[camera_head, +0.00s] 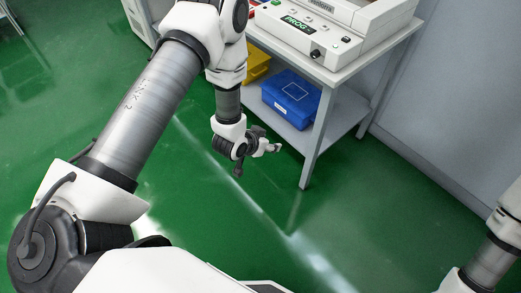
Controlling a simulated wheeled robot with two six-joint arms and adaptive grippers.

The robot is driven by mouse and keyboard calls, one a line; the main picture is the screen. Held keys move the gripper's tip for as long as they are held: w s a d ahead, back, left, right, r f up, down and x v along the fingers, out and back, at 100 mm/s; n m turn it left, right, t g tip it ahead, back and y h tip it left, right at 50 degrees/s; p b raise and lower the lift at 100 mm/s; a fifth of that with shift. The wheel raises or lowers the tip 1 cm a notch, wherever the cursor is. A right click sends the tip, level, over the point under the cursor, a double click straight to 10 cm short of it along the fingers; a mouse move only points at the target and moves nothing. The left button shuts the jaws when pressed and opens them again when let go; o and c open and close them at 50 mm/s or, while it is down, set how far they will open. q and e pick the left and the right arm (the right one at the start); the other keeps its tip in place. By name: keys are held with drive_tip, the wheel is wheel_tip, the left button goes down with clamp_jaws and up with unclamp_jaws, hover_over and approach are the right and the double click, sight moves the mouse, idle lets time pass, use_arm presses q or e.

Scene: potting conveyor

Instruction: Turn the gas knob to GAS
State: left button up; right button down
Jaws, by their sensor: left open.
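A white machine (332,62) stands on a table at the top of the head view. Its front carries a green label and a dark round knob (316,54) near the front corner; a second small dark part (345,39) is on its side. I cannot read the knob's markings or its setting, nor tell which one is the gas knob. My left gripper (260,152) is open and empty. It hangs over the floor in front of the table, below the machine in the picture and apart from it. My right gripper is out of view; only part of my right arm shows at the right edge.
The light table (345,74) has a lower shelf (296,135) with a blue case (291,97) and a yellow case (257,65). A table leg (318,140) stands right of my left gripper. A grey wall is at the right. The green floor in front is clear.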

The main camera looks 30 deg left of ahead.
use_arm(q)
drive_tip(key=shift+g, duration=0.8)
drive_tip(key=shift+s+f+p, duration=0.25)
drive_tip(key=shift+s, duration=0.95)
drive_tip(key=shift+s+f+p, duration=0.2)
drive_tip(key=shift+s, duration=0.95)
drive_tip(key=s+f+n+g+y, duration=0.1)
drive_tip(key=s+g, duration=0.6)
drive_tip(key=s, duration=1.6)
wheel_tip(320, 180, down, 2)
drive_tip(key=shift+s+a+f+n+y, duration=0.2)
drive_tip(key=shift+a+n+y, duration=0.15)
drive_tip(key=shift+n, duration=0.25)
